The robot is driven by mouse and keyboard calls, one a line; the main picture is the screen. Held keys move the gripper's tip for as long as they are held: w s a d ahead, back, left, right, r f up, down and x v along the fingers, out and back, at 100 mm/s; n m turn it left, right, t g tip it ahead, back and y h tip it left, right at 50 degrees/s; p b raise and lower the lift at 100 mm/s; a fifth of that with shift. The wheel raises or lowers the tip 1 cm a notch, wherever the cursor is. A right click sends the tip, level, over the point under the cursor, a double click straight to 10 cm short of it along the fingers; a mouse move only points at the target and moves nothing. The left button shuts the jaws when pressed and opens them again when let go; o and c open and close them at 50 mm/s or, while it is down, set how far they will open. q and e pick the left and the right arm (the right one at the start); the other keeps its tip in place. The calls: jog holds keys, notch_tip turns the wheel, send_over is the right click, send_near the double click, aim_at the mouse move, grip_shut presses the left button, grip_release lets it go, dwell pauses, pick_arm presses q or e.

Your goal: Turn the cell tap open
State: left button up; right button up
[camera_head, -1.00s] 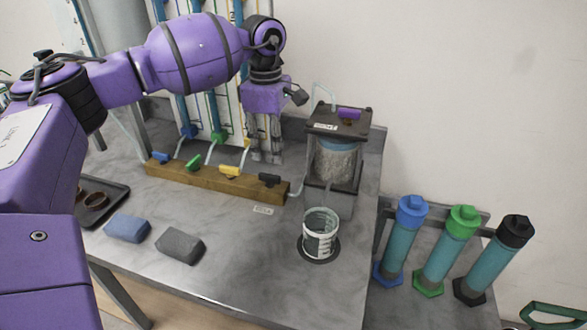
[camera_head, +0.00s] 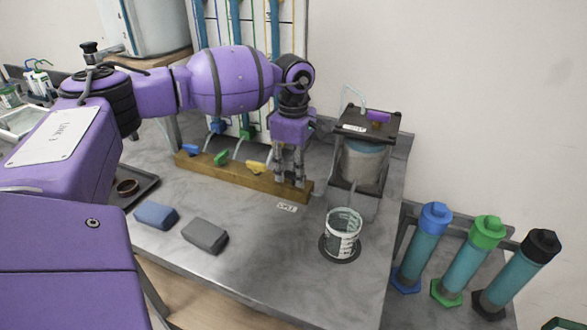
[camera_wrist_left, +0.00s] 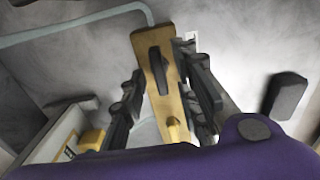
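A wooden bar (camera_head: 236,178) on the bench carries a row of taps: blue (camera_head: 191,149), green (camera_head: 221,158), yellow (camera_head: 256,166) and a black one at its right end. My left gripper (camera_head: 291,182) points down over that right end and hides the black tap in the head view. In the left wrist view the black tap handle (camera_wrist_left: 158,68) lies along the bar between two spread fingers, with a gap on each side. A small label (camera_head: 287,207) lies in front of this end; its print is too small to read surely. My right gripper is out of view.
A lidded clear vessel (camera_head: 364,165) stands right of the bar, with a beaker (camera_head: 343,234) in front. Blue (camera_head: 156,215) and grey (camera_head: 205,235) blocks lie near the front edge. Capped cylinders (camera_head: 467,265) stand at right. Bench between blocks and beaker is clear.

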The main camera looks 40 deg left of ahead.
pick_arm(q)
jog(key=c, duration=0.5)
grip_shut()
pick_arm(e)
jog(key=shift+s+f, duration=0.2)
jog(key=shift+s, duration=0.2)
